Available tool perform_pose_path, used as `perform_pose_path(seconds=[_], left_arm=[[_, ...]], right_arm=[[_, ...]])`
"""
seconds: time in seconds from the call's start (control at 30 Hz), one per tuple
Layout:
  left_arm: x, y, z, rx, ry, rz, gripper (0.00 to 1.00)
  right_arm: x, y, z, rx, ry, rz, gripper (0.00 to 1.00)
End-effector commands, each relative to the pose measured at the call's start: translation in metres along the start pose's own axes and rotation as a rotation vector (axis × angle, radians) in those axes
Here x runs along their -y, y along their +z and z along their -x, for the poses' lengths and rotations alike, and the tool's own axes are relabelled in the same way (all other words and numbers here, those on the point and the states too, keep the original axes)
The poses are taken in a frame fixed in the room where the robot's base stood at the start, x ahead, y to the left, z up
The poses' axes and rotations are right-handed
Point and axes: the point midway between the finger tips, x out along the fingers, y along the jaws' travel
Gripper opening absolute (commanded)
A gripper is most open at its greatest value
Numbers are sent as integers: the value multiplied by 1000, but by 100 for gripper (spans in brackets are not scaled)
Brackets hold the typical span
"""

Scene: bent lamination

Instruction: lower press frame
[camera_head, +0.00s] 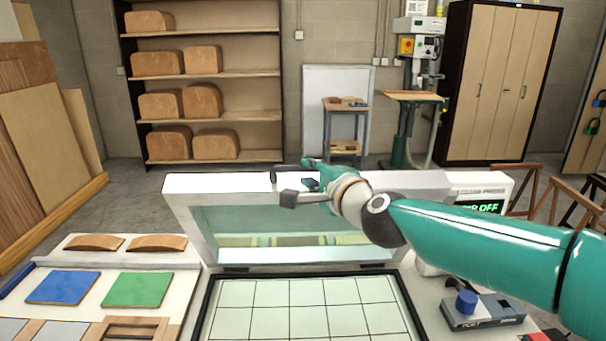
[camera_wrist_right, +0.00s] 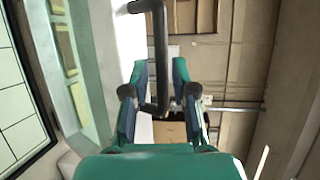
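The press frame (camera_head: 215,188) stands raised, hinged at the back of the gridded press bed (camera_head: 300,308). It is white with a clear panel. My right gripper (camera_head: 303,184) is at the frame's top edge. In the right wrist view, a black bar handle (camera_wrist_right: 160,50) passes between the right gripper's fingers (camera_wrist_right: 160,72). The fingers are apart, with gaps visible on both sides of the bar. The frame's white edge and clear panel also show at left in that view. My left gripper is not in view.
A blue square (camera_head: 63,287), a green square (camera_head: 138,289) and two curved wood pieces (camera_head: 158,242) lie at left. The gridded bed is clear.

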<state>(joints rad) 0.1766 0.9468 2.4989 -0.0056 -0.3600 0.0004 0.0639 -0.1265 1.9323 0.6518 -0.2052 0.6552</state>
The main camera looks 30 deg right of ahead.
Motion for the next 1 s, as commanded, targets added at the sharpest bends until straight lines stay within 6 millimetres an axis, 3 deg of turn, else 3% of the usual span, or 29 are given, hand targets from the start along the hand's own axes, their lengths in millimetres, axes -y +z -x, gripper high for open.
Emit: perform_pose_path(seconds=[0.23, 0.63, 0.8, 1.0], left_arm=[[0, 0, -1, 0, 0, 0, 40], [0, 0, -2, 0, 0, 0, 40], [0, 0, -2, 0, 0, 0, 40], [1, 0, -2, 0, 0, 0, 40]], right_arm=[[-1, 0, -33, -1, 1, -1, 27], [0, 0, -40, -1, 0, 0, 27], [0, -1, -39, -1, 1, 0, 0], [-1, 0, -39, -1, 2, 0, 0]])
